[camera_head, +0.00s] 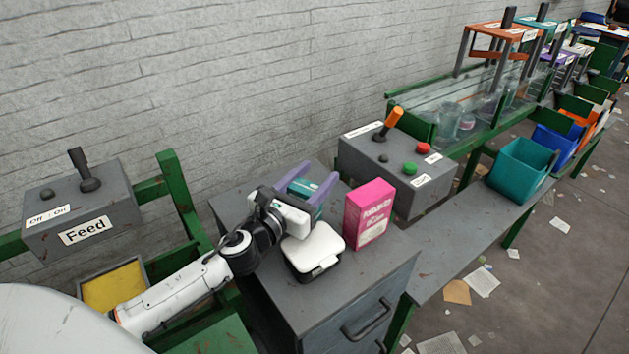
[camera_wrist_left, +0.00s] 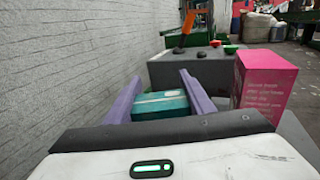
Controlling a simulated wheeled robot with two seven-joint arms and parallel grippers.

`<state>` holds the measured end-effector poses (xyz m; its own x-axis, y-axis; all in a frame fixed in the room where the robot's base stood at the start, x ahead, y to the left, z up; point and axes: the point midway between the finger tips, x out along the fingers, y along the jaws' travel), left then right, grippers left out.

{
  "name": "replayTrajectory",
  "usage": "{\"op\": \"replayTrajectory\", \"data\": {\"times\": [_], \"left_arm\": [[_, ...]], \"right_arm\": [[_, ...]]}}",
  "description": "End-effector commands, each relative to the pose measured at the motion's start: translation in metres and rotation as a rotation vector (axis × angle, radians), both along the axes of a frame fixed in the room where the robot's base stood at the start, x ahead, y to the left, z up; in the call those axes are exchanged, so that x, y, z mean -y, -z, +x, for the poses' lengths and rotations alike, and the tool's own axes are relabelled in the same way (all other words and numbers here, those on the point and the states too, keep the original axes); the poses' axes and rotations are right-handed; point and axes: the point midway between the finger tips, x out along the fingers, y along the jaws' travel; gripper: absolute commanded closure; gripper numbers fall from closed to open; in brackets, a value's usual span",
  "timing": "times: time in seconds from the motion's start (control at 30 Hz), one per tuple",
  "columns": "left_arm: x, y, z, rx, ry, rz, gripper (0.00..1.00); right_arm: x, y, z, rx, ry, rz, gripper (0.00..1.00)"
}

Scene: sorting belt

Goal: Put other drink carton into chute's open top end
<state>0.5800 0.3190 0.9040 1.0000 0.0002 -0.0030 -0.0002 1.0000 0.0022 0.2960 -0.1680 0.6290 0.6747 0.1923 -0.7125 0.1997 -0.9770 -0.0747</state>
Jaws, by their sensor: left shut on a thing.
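My left gripper (camera_head: 318,174) reaches over the grey cabinet, its two purple fingers shut on a teal carton (camera_head: 302,188). In the left wrist view the teal carton (camera_wrist_left: 160,103) lies between the fingers, its lower part hidden by the gripper body. I cannot tell whether it touches the cabinet top. A pink carton (camera_head: 369,214) stands upright on the cabinet, to the right of the gripper and apart from it; it also shows in the left wrist view (camera_wrist_left: 262,90). I cannot clearly make out which part is the chute. My right gripper is not in view.
A white-lidded black box (camera_head: 314,250) sits on the cabinet (camera_head: 375,275) in front of the gripper. A grey control box (camera_head: 400,165) with an orange lever stands behind the pink carton. Clear-walled belt (camera_head: 440,98) and teal bin (camera_head: 521,170) lie beyond. A feed box (camera_head: 80,208) stands left.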

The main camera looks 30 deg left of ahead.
Motion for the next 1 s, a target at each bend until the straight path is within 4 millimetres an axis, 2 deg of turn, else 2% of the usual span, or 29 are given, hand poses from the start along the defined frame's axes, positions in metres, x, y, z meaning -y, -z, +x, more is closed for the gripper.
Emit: {"op": "replayTrajectory", "data": {"times": [0.3, 0.33, 0.43, 0.83, 1.0], "left_arm": [[-0.0001, 0.0024, 0.0001, 0.001, 0.000, 0.001, 0.87], [-0.0001, 0.0013, 0.0002, 0.002, 0.001, 0.002, 0.49], [-0.0002, 0.0007, 0.0001, 0.002, 0.001, 0.001, 0.33], [-0.0001, -0.0037, 0.0000, 0.002, 0.001, 0.001, 0.33], [0.0059, -0.0018, -0.0045, 0.000, 0.011, 0.002, 0.33]], "right_arm": [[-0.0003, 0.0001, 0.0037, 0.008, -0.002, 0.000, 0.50], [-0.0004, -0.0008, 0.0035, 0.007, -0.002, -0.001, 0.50], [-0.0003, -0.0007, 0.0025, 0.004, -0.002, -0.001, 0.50], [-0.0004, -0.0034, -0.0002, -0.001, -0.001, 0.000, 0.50], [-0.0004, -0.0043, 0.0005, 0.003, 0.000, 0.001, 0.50]]}}
